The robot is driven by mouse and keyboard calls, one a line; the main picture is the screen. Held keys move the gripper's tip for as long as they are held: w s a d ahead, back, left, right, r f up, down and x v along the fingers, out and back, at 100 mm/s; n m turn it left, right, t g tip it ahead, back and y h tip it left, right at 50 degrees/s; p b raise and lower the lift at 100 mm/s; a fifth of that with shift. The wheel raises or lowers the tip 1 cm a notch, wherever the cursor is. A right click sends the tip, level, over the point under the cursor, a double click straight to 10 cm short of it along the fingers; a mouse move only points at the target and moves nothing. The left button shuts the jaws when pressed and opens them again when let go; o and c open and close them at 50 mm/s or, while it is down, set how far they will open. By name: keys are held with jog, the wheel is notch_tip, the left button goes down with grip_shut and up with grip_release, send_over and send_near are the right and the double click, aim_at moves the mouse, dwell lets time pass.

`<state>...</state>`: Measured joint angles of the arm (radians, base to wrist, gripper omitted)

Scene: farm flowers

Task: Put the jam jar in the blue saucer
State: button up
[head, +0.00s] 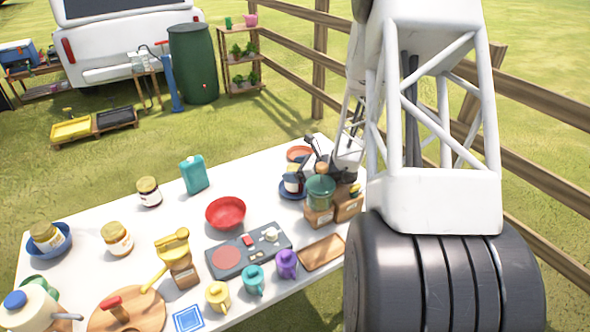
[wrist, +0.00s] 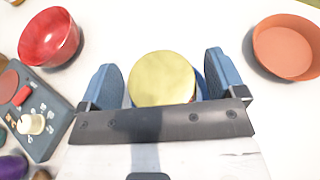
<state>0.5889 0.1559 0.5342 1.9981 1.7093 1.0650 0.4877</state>
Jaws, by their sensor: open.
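A jam jar (head: 292,184) with a yellow lid stands in the blue saucer (head: 286,193) near the table's far right side. In the wrist view its round yellow lid (wrist: 162,80) fills the gap between my fingers, and a sliver of the blue saucer (wrist: 202,88) shows beside it. My gripper (wrist: 161,72) is open, with one finger on each side of the jar and visible gaps next to the lid. In the head view my gripper (head: 308,163) is over the saucer and partly covers it. The jar's base is hidden in the wrist view.
An orange bowl (head: 299,153) stands just behind the saucer. A green-topped grinder-like thing (head: 320,192) on a wooden box stands close in front. A red bowl (head: 225,212) is to the left. Other jars (head: 149,191) (head: 117,239) stand farther left, one in another blue dish (head: 38,248).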

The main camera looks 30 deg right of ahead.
jog(key=shift+r, duration=0.1)
jog(key=shift+v, duration=1.65)
notch_tip(320, 180, up, 5)
jog(key=shift+w+a, duration=0.1)
jog(key=shift+w, duration=0.05)
jog(key=shift+r, duration=1)
